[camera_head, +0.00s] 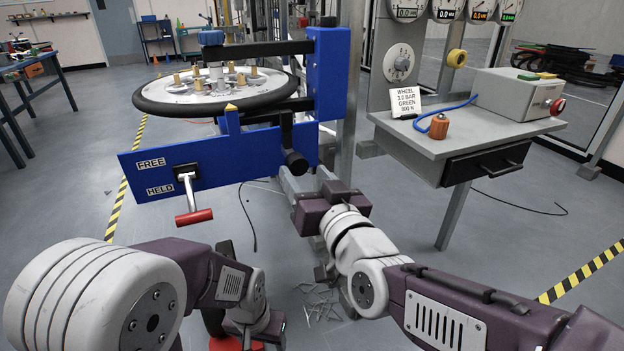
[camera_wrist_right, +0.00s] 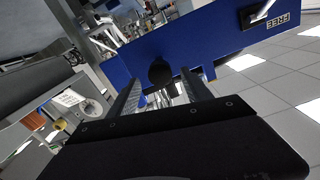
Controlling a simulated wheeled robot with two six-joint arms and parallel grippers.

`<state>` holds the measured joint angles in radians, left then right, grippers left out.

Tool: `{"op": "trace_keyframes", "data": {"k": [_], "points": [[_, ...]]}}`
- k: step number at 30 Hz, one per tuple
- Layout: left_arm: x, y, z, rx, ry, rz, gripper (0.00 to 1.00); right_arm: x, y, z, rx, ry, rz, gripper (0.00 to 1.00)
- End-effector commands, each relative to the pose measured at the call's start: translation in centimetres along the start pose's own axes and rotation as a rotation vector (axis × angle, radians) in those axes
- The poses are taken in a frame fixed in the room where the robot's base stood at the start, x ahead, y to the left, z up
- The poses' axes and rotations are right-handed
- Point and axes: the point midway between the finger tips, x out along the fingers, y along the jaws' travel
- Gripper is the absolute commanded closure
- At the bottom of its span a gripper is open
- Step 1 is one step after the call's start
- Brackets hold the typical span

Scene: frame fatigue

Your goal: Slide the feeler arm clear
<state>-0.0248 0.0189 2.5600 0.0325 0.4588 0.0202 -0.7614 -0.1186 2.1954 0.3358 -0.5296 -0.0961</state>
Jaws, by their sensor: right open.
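A black bar (camera_head: 275,112), apparently the feeler arm, runs left from the blue upright bracket, just below the wheel (camera_head: 215,93). A black post drops from it to a round black knob (camera_head: 297,162) in front of the blue panel (camera_head: 210,165). A yellow-tipped blue pointer (camera_head: 231,120) stands beside the bar at the wheel's near edge. My right gripper (camera_head: 306,178) is open just in front of and below the knob. In the right wrist view the knob (camera_wrist_right: 160,72) lies between the two finger lines; contact cannot be told. My left gripper is out of sight.
A lever with a red handle (camera_head: 194,216) hangs at the panel's FREE/HELD marks. Open floor lies left of the panel.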

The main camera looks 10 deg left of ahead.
Motion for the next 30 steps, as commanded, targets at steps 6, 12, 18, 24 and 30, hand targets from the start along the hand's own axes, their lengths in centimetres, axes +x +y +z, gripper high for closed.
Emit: {"op": "trace_keyframes", "data": {"k": [6,12,18,24,30], "points": [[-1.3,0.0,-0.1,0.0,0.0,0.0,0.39,-3.8,-0.1,-0.2,0.0,0.001,-0.001,0.43],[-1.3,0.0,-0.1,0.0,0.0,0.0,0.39,-4.6,0.0,0.0,0.0,-0.001,0.0,0.43],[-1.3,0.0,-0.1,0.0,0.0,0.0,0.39,-4.6,0.1,0.0,0.0,0.0,0.003,0.43],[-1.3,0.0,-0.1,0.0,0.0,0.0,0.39,-4.0,10.3,1.1,-0.011,-0.024,0.238,0.43],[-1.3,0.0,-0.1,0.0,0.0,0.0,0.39,-8.9,23.9,12.3,0.022,-0.403,0.521,0.43]]}}
